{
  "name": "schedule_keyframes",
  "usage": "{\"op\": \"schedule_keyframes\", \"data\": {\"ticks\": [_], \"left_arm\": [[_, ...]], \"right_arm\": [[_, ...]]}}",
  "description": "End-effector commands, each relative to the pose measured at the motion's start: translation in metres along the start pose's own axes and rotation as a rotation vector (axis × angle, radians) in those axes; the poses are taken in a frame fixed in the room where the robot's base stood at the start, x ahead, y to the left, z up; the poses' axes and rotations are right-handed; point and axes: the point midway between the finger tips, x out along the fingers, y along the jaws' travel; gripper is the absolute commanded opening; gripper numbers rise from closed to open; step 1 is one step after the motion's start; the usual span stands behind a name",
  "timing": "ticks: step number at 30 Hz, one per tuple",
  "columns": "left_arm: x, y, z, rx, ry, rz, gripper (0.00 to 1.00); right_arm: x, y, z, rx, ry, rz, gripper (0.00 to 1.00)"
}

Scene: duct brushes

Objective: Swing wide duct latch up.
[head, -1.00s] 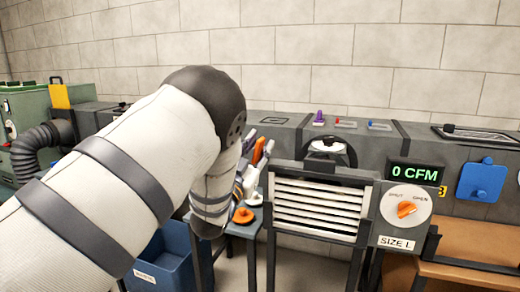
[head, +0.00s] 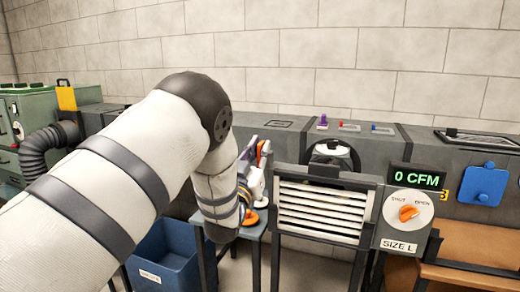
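The wide duct is probably the grey unit marked SIZE L, with a white louvred grille (head: 318,210) in a dark frame. A control plate beside it carries an orange knob (head: 408,213) between SHUT and OPEN. A dark rounded fitting with a pale face (head: 331,154) sits above the grille. I cannot tell which part is the latch. My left arm crosses the left half and bends down left of the grille. Its gripper is mostly hidden behind the arm near the small stand, so its fingers cannot be made out. My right gripper is out of view.
A display (head: 416,177) reads 0 CFM. Brushes and an orange disc (head: 250,218) are on a small stand left of the grille. A blue bin (head: 165,262) stands below my arm. A blue plate (head: 483,184) is at right. The space before the grille is clear.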

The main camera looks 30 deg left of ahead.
Motion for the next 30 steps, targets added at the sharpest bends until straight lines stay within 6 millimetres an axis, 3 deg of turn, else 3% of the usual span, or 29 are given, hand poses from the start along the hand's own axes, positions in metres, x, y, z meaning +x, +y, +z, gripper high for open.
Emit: {"op": "schedule_keyframes", "data": {"ticks": [11, 14, 22, 30], "left_arm": [[-0.003, 0.0, 0.001, 0.002, -0.001, 0.0, 0.3], [-0.018, 0.0, 0.001, 0.002, -0.004, 0.0, 0.3], [-0.102, 0.0, 0.002, 0.003, -0.009, 0.0, 0.3], [-0.119, 0.0, 0.003, 0.006, -0.009, 0.002, 0.3]], "right_arm": [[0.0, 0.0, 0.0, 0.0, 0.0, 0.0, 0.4], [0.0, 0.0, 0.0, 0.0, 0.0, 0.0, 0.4], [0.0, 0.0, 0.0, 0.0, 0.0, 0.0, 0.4], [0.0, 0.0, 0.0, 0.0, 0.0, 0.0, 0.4]]}}
